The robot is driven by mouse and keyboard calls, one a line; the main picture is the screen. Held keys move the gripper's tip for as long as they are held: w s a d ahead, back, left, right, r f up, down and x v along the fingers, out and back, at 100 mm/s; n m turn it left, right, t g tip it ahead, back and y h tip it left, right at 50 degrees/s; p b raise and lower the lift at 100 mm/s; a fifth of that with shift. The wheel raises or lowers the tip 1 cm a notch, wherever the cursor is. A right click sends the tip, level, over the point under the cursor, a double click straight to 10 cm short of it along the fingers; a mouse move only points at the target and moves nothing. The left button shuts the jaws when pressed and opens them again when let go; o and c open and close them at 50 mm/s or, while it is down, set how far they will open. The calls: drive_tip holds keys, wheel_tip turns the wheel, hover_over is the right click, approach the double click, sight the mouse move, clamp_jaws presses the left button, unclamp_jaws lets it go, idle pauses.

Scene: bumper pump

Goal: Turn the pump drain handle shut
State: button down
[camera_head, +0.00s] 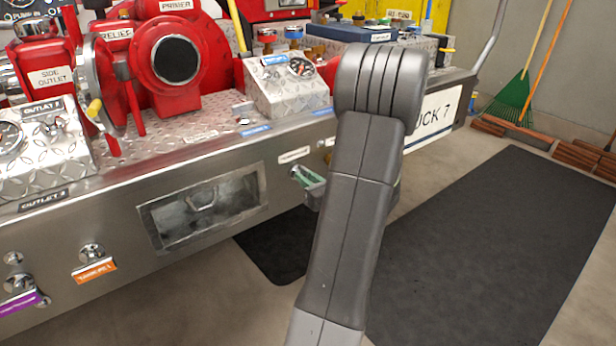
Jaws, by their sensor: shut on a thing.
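The bumper panel (110,225) runs across the left and middle of the head view. A green handle (307,177) sits on its front face, below a small white label that is too small to read. I take this to be the drain handle. My gripper (313,186) is at the green handle, low on the panel's right part, and is shut on it. My dark grey arm hides much of the gripper and the panel to its right. The handle's exact angle is hard to tell.
An orange-tagged knob (93,257) and a purple-tagged knob (20,290) stick out at the lower left. A recessed box (205,207) lies left of the handle. Red pump parts (170,60) stand above.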

drive_tip(key=m+p, duration=0.1)
drive_tip(key=p, duration=0.1)
drive_tip(key=m+p, duration=0.2)
drive_tip(key=shift+r, duration=0.25)
drive_tip(key=shift+w+d+f+m+p, duration=0.1)
drive_tip(key=shift+f+m+p, duration=0.1)
drive_tip(key=shift+m+p, duration=2.15)
drive_tip(key=shift+d+f+m+p, duration=0.1)
drive_tip(key=shift+f+m+p, duration=0.1)
drive_tip(key=shift+m+p, duration=2.1)
drive_tip(key=shift+w+f+m+p, duration=0.1)
drive_tip(key=shift+f+m+p, duration=0.1)
drive_tip(key=shift+m+p, duration=2.15)
drive_tip(key=c, duration=1.5)
unclamp_jaws()
